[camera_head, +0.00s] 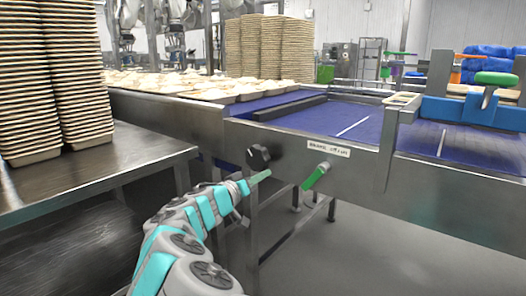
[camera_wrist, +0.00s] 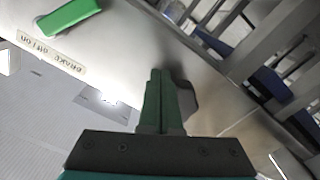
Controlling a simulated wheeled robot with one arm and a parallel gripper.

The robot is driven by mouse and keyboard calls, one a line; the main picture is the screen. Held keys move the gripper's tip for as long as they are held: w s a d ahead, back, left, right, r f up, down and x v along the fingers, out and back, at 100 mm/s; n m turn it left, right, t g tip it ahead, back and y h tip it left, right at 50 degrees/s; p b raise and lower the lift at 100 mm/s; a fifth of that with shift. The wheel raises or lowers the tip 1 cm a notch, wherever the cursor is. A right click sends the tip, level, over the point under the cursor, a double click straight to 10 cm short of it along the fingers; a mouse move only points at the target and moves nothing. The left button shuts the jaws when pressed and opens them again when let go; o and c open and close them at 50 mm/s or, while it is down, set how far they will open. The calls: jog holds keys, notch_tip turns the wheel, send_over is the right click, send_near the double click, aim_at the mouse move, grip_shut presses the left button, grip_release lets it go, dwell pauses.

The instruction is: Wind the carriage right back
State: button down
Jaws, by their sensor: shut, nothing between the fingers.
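My gripper (camera_head: 262,177) is shut and empty, its fingertips at the side panel of the conveyor frame, just below a black knob (camera_head: 258,157). In the wrist view my shut fingers (camera_wrist: 160,75) point at the panel, and the dark knob (camera_wrist: 188,98) is partly hidden behind them; I cannot tell whether they touch it. A green lever (camera_head: 316,176) sits right of the knob under a label that seems to read "BRAKE off on"; the lever also shows in the wrist view (camera_wrist: 68,17). A blue carriage-like part (camera_head: 470,110) with a green knob (camera_head: 495,78) spans the belt at far right.
A steel table (camera_head: 95,165) with tall stacks of trays (camera_head: 75,80) stands at left. Filled trays (camera_head: 215,90) cover the far belt. The blue belt (camera_head: 350,120) is bare in the middle. Floor is clear at lower right.

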jog(key=shift+w+a+r, duration=0.1)
jog(key=shift+a, duration=0.05)
jog(key=shift+w+a+f+b, duration=0.2)
jog(key=shift+f+b, duration=0.25)
jog(key=shift+b, duration=0.85)
jog(key=shift+w+a+f+b, duration=0.6)
jog(key=shift+a+b, duration=0.1)
jog(key=shift+b, duration=1.45)
jog(key=shift+w+a+b, duration=0.3)
jog(key=shift+a+b, duration=0.2)
jog(key=shift+b, duration=0.15)
jog(key=shift+f+b, duration=0.15)
jog(key=shift+b, duration=0.15)
jog(key=shift+f+b, duration=0.3)
jog(key=shift+b, duration=0.2)
jog(key=b+v, duration=0.2)
jog(key=v, duration=0.4)
jog(key=shift+b, duration=0.4)
